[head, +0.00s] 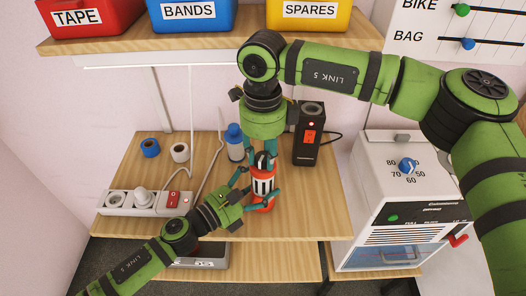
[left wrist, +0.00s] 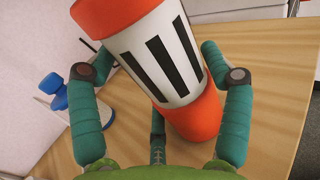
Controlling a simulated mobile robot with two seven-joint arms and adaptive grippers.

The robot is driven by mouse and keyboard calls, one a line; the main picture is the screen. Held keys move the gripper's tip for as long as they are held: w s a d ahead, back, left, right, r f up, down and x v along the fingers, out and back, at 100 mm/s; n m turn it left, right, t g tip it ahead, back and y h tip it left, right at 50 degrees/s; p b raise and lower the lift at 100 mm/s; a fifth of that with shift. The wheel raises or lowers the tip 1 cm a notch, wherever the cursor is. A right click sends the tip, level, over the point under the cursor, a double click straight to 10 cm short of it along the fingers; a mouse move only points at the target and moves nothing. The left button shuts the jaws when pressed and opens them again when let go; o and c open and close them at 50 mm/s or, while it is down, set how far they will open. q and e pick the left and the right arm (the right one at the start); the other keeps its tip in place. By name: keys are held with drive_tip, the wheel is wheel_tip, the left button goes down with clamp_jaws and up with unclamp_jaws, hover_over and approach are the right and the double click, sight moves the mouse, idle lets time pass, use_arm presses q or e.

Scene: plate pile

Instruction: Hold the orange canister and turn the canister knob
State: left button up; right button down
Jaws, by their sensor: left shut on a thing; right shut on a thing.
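The orange canister (head: 262,184) stands on the wooden bench, with a white band carrying black stripes around its middle. In the left wrist view the canister (left wrist: 163,52) appears large and tilted, with orange above and below the band. My left gripper (head: 258,190) reaches in from the lower left, its fingers closed around the canister's sides. These fingers (left wrist: 158,76) also show on both sides of it in the left wrist view. My right gripper (head: 262,158) points down from above and is shut at the canister's top. The canister knob is hidden by the right fingers.
A blue bottle (head: 234,143) stands close behind left, and a black device (head: 306,135) behind right. A power strip (head: 128,202) with a red switch lies at left. A shelf (head: 170,44) with bins overhangs the back. A white machine (head: 385,165) stands at right.

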drive_tip(key=m, duration=0.5)
drive_tip(key=shift+w+d+f, duration=0.1)
drive_tip(key=shift+m, duration=0.3)
idle(0.4)
drive_tip(key=c, duration=0.9)
unclamp_jaws()
